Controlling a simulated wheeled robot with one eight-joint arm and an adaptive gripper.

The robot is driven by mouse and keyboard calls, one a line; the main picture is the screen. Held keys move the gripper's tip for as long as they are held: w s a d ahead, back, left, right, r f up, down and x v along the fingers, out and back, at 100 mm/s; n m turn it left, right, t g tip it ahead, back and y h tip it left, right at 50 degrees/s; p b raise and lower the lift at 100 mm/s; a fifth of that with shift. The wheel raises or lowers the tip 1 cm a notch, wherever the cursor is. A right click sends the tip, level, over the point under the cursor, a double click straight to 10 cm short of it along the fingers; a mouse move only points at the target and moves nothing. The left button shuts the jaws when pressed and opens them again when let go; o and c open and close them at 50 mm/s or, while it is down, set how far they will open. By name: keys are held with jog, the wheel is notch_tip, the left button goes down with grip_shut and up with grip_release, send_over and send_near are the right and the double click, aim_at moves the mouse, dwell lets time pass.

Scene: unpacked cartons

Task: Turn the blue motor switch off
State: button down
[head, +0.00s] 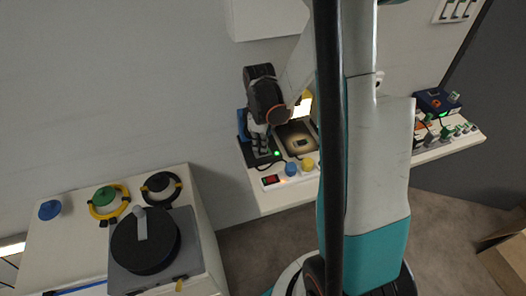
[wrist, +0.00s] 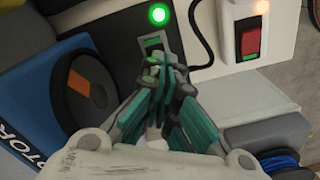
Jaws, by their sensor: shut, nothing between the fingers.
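The blue motor (wrist: 20,140), lettered MOTOR, carries a black disc with an orange mark at the left of the wrist view. In the head view a bit of its blue body (head: 242,121) shows behind my gripper. Beside the motor, a dark panel holds a lit green lamp (wrist: 158,14) and a small grey switch (wrist: 153,43). The lamp also glows in the head view (head: 277,153). My gripper (wrist: 172,68) is shut and empty, its fingertips just at the near end of this switch. Contact cannot be told, and the fingers hide part of the switch.
A red rocker switch (wrist: 249,42) with an orange lamp sits to the right on the white panel. Blue (head: 291,169) and yellow (head: 308,164) knobs stand near the bench's front edge. A turntable-like black disc (head: 145,242) is on the left bench. A black cable runs by the panel.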

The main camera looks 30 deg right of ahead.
aim_at(260, 152)
jog(key=shift+f+b, duration=0.6)
jog(key=shift+f, duration=0.2)
jog(key=shift+r, duration=0.1)
jog(key=shift+r+p, duration=2.4)
jog(key=shift+r, duration=1.05)
